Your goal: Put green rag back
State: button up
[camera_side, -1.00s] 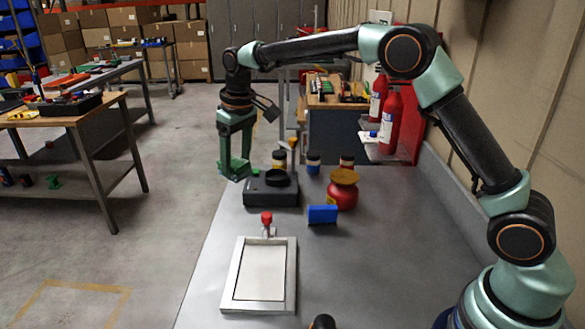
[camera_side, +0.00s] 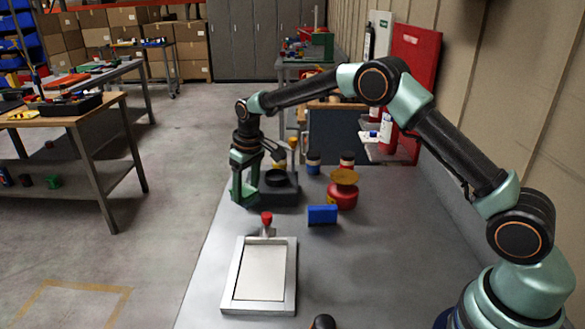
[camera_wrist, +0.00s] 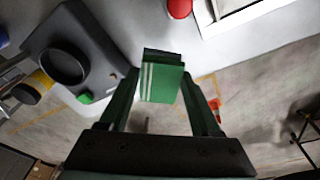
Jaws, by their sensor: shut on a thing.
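The green rag (camera_wrist: 161,82) is a folded green block with pale stripes and a dark end. My gripper (camera_wrist: 160,78) is shut on it, with one finger on each side, in the wrist view. In the side view my gripper (camera_side: 245,185) points down at the table's left edge, beside the black stand with a round ring (camera_side: 266,193). The rag is hard to tell from the green fingers there. The black stand (camera_wrist: 105,72) lies left of the rag in the wrist view, apart from it.
A white framed tray (camera_side: 233,277) with a red knob (camera_side: 266,218) lies nearer the camera. A blue block (camera_side: 322,215), a red pot with a yellow top (camera_side: 342,190) and small jars (camera_side: 313,162) stand right of the black stand. The table's right half is mostly clear.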

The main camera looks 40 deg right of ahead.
jog(key=shift+f, duration=3.5)
jog(key=shift+f, duration=0.2)
jog(key=o, duration=1.3)
jog(key=shift+r, duration=0.1)
